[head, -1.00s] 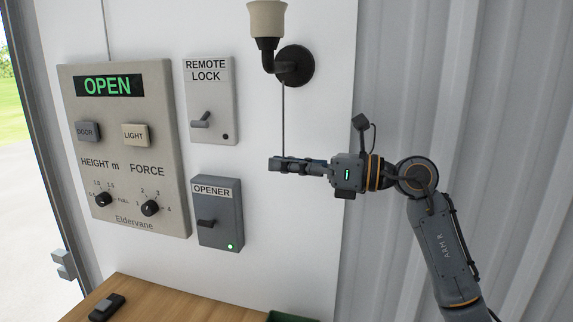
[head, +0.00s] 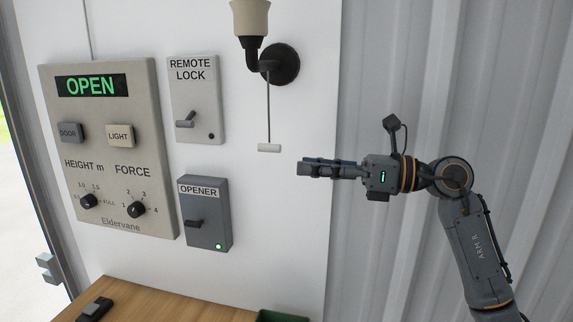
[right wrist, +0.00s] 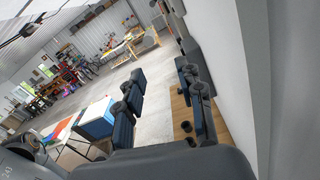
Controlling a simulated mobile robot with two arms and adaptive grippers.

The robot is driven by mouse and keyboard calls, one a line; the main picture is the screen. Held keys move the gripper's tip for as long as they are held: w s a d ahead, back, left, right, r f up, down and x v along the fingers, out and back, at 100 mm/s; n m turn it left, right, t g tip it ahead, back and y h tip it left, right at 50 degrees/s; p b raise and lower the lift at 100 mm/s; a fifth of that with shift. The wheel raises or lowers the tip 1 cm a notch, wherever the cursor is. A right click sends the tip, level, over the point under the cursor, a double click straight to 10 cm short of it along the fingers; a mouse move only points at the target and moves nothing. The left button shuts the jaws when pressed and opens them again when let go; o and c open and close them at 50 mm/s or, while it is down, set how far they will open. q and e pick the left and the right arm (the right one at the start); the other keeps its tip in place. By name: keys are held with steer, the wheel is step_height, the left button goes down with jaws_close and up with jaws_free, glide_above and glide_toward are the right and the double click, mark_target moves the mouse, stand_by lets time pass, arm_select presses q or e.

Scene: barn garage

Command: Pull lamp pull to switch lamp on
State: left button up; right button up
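The wall lamp has a cream shade (head: 250,17) on a dark bracket and round base (head: 280,63). No clear glow shows on it. A thin cord (head: 268,105) hangs from it, ending in a small pale lamp pull (head: 269,148), which hangs free. My right gripper (head: 304,168) is to the right of the lamp pull and slightly lower, apart from it. In the right wrist view its two fingers (right wrist: 160,78) stand apart with nothing between them. My left gripper is in neither view.
A control panel (head: 104,215) reading OPEN, a REMOTE LOCK switch box (head: 198,105) and an OPENER switch box (head: 205,215) are on the wall at left. A wooden surface (head: 165,303) is below, with a green bin (head: 283,316) at its edge. Corrugated wall (head: 400,60) stands at right.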

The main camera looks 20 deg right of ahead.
steer(key=shift+v, duration=2.1)
